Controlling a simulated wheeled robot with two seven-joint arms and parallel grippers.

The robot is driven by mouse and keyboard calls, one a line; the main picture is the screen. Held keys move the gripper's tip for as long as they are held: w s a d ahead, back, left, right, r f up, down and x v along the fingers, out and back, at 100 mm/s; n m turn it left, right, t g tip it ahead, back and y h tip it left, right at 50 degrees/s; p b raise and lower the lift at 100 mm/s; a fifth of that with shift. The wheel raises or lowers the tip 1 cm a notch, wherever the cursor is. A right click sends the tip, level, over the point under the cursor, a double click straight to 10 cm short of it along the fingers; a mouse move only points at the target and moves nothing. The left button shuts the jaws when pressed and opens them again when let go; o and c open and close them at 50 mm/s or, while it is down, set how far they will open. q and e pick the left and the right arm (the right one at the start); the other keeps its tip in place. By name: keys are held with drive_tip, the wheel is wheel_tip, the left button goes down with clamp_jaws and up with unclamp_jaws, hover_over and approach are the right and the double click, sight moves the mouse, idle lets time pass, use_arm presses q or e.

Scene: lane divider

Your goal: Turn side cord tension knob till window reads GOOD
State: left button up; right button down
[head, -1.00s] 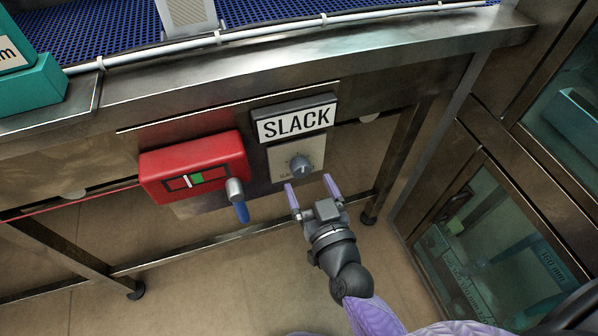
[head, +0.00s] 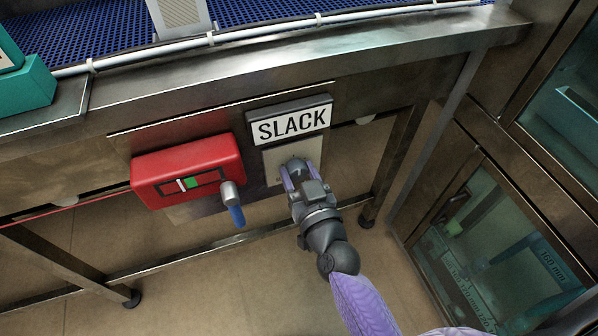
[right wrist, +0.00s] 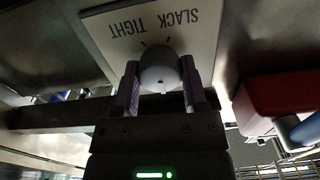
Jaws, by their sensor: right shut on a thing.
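The grey tension knob (right wrist: 159,70) sits on a pale plate (right wrist: 110,25) marked SLACK and TIGHT, upside down in the right wrist view. My right gripper (head: 296,172) is shut on the knob, one purple finger on each side; in the head view it hides much of the knob. The window sign (head: 290,124) above the plate reads SLACK. Left of it, a red box (head: 187,170) has a small window with a white and a green patch and a red mark. A blue-handled lever (head: 235,208) stands at its right side. My left gripper is not in view.
The steel table edge (head: 260,78) runs above the knob, with a blue mesh belt (head: 110,22) on top. A table leg (head: 395,165) and a glass-doored cabinet (head: 485,235) stand to the right. Floor shows below.

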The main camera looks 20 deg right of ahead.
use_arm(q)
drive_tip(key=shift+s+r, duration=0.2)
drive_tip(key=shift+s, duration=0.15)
use_arm(e)
drive_tip(key=shift+m, duration=0.3)
drive_tip(key=shift+r+m+p, duration=0.1)
drive_tip(key=shift+m+p, duration=0.5)
drive_tip(key=shift+m, duration=0.3)
drive_tip(key=m+p, duration=0.1)
drive_tip(key=m, duration=0.6)
drive_tip(key=shift+m, duration=0.3)
drive_tip(key=shift+m+p, duration=0.3)
drive_tip(key=shift+m, duration=0.5)
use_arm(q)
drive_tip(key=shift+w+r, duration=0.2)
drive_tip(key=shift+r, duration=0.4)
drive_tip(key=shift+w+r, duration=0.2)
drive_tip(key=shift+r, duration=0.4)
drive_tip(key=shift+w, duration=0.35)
